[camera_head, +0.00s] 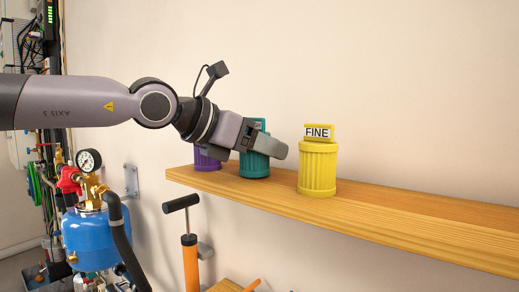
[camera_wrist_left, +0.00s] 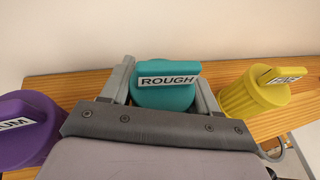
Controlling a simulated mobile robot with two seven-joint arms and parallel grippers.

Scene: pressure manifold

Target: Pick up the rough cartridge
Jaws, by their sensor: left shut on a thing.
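The teal rough cartridge (camera_wrist_left: 165,96) stands on the wooden shelf, its ROUGH label readable in the left wrist view. In the head view the teal cartridge (camera_head: 255,166) is partly hidden behind my left gripper (camera_head: 262,143). In the left wrist view the fingers of my left gripper (camera_wrist_left: 163,88) lie on both sides of the cartridge and are shut on it. The cartridge looks upright and still at shelf level. My right gripper is in neither view.
A yellow cartridge labelled FINE (camera_head: 318,168) stands to the right and a purple cartridge (camera_head: 207,160) close on the left. The wooden shelf (camera_head: 420,217) is clear farther right. A blue tank with a gauge (camera_head: 90,238) and an orange pump (camera_head: 190,262) stand below left.

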